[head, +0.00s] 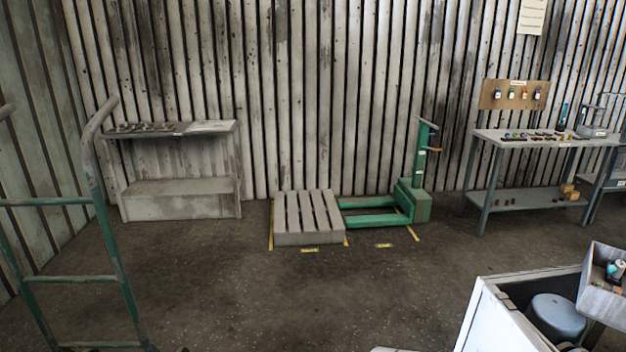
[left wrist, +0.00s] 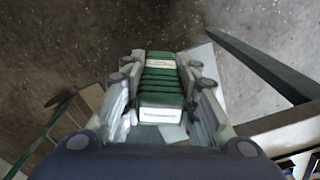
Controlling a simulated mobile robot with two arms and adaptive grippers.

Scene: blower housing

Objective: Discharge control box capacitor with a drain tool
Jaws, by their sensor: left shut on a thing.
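My left gripper (left wrist: 161,72) is shut on a green ribbed block with white labels, which looks like the handle of the drain tool (left wrist: 160,87). It holds it above the floor in the left wrist view; the tool's far end cannot be made out. In the head view, an open grey metal box (head: 592,302), which looks like the control box, sits at the lower right edge. A cylinder with a teal end (head: 615,269), possibly the capacitor, shows in it. The box is cut off by the picture edge. Neither gripper shows in the head view.
A white open-topped housing (head: 490,318) with a round blue-grey part (head: 556,316) stands at lower right. A workbench (head: 495,137) with small items stands behind. A pallet (head: 308,228), green lift truck (head: 413,203), grey shelf bench (head: 180,190) and green trolley frame (head: 110,240) surround clear floor.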

